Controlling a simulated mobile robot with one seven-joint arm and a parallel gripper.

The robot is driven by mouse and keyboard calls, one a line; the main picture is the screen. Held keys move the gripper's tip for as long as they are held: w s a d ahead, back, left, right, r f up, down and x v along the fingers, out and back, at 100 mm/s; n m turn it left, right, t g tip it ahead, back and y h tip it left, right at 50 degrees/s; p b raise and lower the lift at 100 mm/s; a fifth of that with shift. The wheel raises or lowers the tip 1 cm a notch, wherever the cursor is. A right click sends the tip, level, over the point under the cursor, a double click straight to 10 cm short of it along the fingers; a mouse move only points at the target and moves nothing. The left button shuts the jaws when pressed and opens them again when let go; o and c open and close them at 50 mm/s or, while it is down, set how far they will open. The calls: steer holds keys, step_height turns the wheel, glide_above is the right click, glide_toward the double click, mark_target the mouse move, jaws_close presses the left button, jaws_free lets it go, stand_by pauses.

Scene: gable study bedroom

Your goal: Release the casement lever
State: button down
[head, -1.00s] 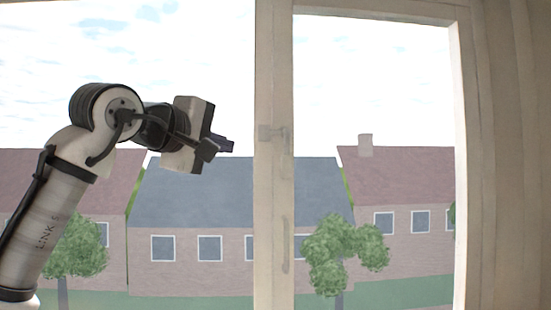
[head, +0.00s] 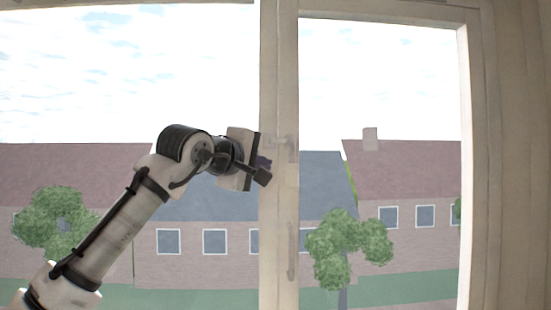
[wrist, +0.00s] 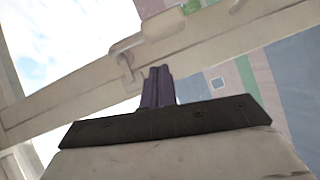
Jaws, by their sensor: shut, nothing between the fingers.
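The casement lever (head: 284,142) is a small pale fitting on the upright window post, close in colour to the frame. In the wrist view the lever (wrist: 128,45) sticks out from its pale mounting block, just beyond and left of my fingertips. My gripper (head: 265,163) is beside the post in the head view, slightly below and left of the lever. In the wrist view my gripper (wrist: 160,70) has its dark purple fingers together with nothing between them. I see a small gap between fingertips and lever in the picture; contact cannot be told for certain.
A slim pale pull handle (head: 291,250) is on the post below the lever. The post (head: 279,80) stands between two panes, with houses and trees outside. A pale curtain or panelled wall (head: 515,150) is at the right. The area left of the post is open around my arm.

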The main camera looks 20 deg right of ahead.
steer(key=shift+s+d+f, duration=0.1)
steer(key=shift+d+f, duration=0.05)
steer(key=shift+d, duration=0.6)
steer(key=shift+s+d+f, duration=0.1)
steer(key=shift+d+f, duration=0.05)
steer(key=shift+d, duration=0.55)
steer(key=shift+s+d+f+n+h, duration=0.1)
steer(key=shift+d+f+n+h, duration=0.1)
steer(key=shift+d+n+h, duration=0.15)
